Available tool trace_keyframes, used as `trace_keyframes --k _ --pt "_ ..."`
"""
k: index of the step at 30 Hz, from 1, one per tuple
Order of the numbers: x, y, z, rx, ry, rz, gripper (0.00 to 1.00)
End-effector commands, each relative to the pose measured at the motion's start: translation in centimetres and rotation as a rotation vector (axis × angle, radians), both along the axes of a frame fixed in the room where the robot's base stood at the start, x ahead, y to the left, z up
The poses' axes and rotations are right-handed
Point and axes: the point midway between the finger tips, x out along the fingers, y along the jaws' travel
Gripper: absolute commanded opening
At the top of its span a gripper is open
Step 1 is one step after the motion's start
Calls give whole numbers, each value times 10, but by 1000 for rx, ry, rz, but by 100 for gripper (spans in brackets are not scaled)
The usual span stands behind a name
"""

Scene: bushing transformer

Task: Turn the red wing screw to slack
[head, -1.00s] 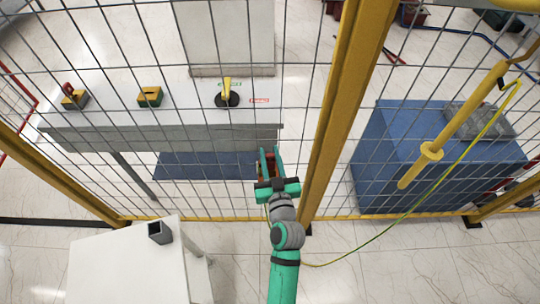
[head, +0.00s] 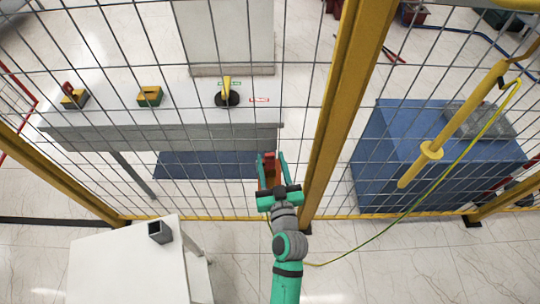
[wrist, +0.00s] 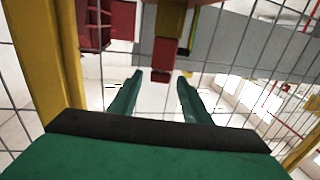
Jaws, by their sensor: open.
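The red wing screw (head: 269,164) shows as a small red block at the wire fence, left of the thick yellow post. In the wrist view the red wing screw (wrist: 164,52) hangs below a yellow part (wrist: 171,18), ahead of my fingers. My green gripper (head: 271,157) is open, with one finger on each side of the red piece in the head view. In the wrist view my gripper (wrist: 160,77) has a clear gap between its fingertips, and the red piece lies in line with that gap. I cannot tell whether a finger touches it.
The wire fence and yellow post (head: 335,110) stand close to my arm. Behind the fence, a grey-white bench (head: 190,115) holds a black and yellow rotary switch (head: 227,97) and two small yellow blocks. A blue cabinet (head: 385,150) is at right. A white table (head: 125,270) is at lower left.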

Motion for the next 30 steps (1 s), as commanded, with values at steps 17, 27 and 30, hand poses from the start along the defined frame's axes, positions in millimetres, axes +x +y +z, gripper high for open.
trace_keyframes --k 17,27,30 --pt "-75 -13 -1 0 2 1 44" --pt "-79 -14 0 -1 0 0 44" --pt "-79 -14 0 -1 0 0 44"
